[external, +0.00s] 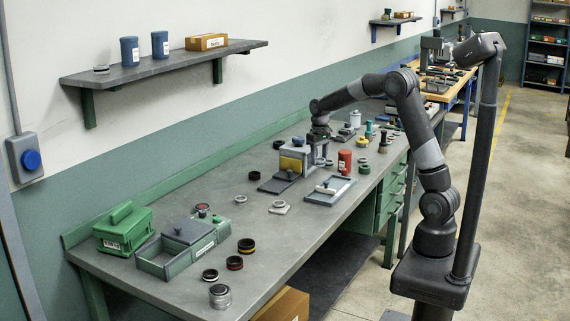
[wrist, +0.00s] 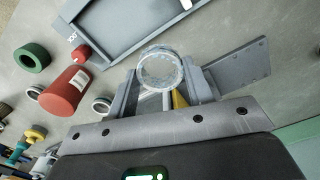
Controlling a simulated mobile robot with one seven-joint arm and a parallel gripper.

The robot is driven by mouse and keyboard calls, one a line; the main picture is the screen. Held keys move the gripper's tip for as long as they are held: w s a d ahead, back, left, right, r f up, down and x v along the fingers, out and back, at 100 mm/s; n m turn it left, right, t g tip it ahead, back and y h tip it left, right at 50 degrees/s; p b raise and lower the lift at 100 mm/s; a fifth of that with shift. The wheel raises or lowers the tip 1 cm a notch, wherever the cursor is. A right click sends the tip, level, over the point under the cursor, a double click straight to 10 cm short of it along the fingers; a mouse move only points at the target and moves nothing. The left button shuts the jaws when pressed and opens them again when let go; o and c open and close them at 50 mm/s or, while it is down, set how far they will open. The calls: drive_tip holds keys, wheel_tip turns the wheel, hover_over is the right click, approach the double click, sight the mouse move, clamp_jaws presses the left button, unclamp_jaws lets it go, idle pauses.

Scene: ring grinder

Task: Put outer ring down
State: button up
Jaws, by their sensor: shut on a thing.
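The outer ring (wrist: 162,52) is a pale grey, shiny ring in the wrist view. It sits between the two fingers of my gripper (wrist: 163,85), which is shut on it. In the external view my gripper (external: 320,150) is over the workbench, beside the grey and yellow machine (external: 293,160). The ring cannot be made out there. Whether the ring touches a surface below is not clear.
A grey tray (wrist: 98,40) lies just beyond the ring, also in the external view (external: 318,199). A red cylinder (wrist: 64,92), a small red knob (wrist: 82,52) and a green ring (wrist: 32,57) are to the left. A flat grey plate (wrist: 240,66) is at right.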

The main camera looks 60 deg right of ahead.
drive_tip(key=shift+s+d+r, duration=0.35)
drive_tip(key=shift+d+r, duration=0.35)
drive_tip(key=shift+d, duration=0.15)
hover_over(298, 188)
drive_tip(key=f, duration=0.6)
drive_tip(key=shift+a+f, duration=0.25)
drive_tip(key=shift+f, duration=2.05)
drive_tip(key=shift+f, duration=0.15)
drive_tip(key=o, duration=1)
drive_tip(key=shift+o, duration=0.2)
